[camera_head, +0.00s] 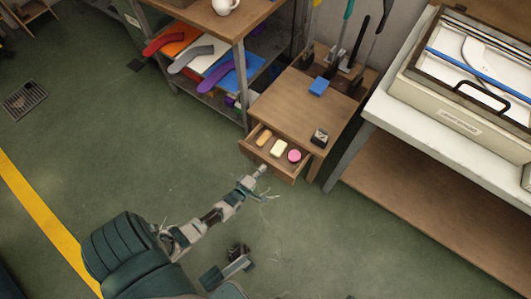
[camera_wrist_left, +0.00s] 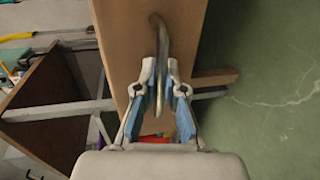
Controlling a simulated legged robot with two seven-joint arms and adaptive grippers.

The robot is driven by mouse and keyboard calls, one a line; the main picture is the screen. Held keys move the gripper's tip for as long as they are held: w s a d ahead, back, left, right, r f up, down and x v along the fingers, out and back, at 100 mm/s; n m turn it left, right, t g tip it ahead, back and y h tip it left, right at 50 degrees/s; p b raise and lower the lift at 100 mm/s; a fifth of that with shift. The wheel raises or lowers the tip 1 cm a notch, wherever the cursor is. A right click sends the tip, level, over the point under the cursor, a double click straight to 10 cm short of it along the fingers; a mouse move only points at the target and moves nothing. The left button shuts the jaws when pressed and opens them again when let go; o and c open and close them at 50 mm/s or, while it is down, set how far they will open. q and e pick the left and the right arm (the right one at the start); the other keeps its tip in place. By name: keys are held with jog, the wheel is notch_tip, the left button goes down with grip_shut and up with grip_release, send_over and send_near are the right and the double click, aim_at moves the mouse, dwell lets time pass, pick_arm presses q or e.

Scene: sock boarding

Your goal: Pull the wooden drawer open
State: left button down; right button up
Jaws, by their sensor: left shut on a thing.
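The wooden drawer (camera_head: 270,161) sticks partly out of a small wooden cabinet (camera_head: 305,108) in the head view. Its front panel (camera_wrist_left: 120,30) fills the upper middle of the left wrist view. My left gripper (camera_head: 263,169) is at the middle of the drawer front. In the left wrist view its fingers (camera_wrist_left: 160,68) are closed around the curved metal handle (camera_wrist_left: 159,28). Inside the drawer lie a yellow block (camera_head: 264,138), a cream block (camera_head: 279,148) and a pink round piece (camera_head: 294,156). A dark, jointed part low in the head view seems to be my right gripper (camera_head: 238,258); its jaws are unclear.
A blue block (camera_head: 319,86) and a small dark-and-light object (camera_head: 320,137) sit on the cabinet top. A shelf with colored sock forms (camera_head: 200,55) stands left, a white workbench (camera_head: 430,140) right. The green floor before the drawer is open.

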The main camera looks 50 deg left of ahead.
pick_arm(q)
jog(key=f+p+v, duration=0.1)
jog(key=v, duration=0.6)
jog(key=shift+s+f, duration=0.4)
jog(key=c, duration=1.5)
grip_release()
jog(key=shift+c, duration=0.2)
jog(key=shift+w, duration=0.1)
jog(key=v, duration=1.2)
